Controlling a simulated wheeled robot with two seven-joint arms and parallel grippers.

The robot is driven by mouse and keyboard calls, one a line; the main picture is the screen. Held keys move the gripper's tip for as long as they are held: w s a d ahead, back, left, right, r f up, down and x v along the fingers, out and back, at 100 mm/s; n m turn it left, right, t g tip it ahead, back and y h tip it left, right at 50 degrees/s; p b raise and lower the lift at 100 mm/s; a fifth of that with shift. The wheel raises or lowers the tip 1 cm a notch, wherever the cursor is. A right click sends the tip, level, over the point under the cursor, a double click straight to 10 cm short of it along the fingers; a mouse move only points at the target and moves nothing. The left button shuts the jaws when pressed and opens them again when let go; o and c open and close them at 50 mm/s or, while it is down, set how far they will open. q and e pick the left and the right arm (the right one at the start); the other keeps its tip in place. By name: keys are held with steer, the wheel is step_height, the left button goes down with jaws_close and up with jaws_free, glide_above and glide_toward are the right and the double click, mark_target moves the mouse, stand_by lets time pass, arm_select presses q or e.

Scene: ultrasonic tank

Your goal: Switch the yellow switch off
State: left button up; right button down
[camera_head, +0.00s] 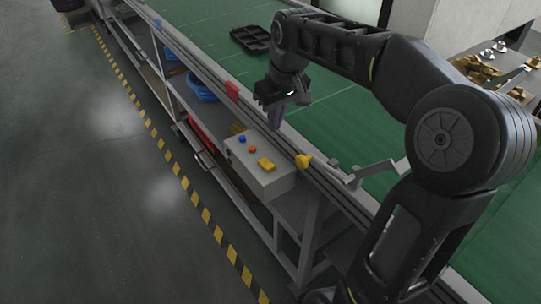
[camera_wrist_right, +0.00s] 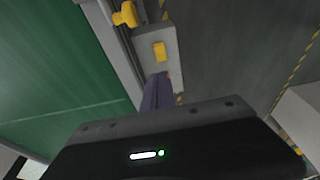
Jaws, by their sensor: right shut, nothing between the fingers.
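A grey control box (camera_head: 265,178) is fixed to the near side of the green-topped bench in the head view. The yellow switch (camera_head: 266,164) is on its top face, beside an orange-red button (camera_head: 252,149) and a blue button (camera_head: 242,139). The yellow switch also shows in the right wrist view (camera_wrist_right: 159,51); its on or off position cannot be told. My right gripper (camera_head: 274,122) points down, shut and empty, beyond the blue button end of the box and apart from the switch. In the right wrist view its fingers (camera_wrist_right: 156,92) partly cover the box. My left gripper is not in view.
A yellow knob (camera_head: 303,160) sits on the bench rail close to the box. A red piece (camera_head: 232,88) is farther along the rail. A black tray (camera_head: 251,39) lies on the green surface (camera_head: 340,120). Blue bins (camera_head: 201,86) stand on the shelf below. The floor at left is clear.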

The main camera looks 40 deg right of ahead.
steer(key=p, duration=0.2)
glide_above(270, 165)
step_height(270, 165, down, 12)
steer(key=shift+s, duration=0.15)
steer(key=shift+f, duration=0.7)
steer(key=b, duration=0.1)
steer(key=f+b, duration=0.1)
steer(key=b, duration=0.1)
steer(key=shift+s+f+t, duration=0.15)
steer(key=shift+s+t, duration=0.1)
steer(key=shift+t, duration=0.15)
steer(key=shift+r, duration=0.3)
steer(key=shift+w, duration=0.1)
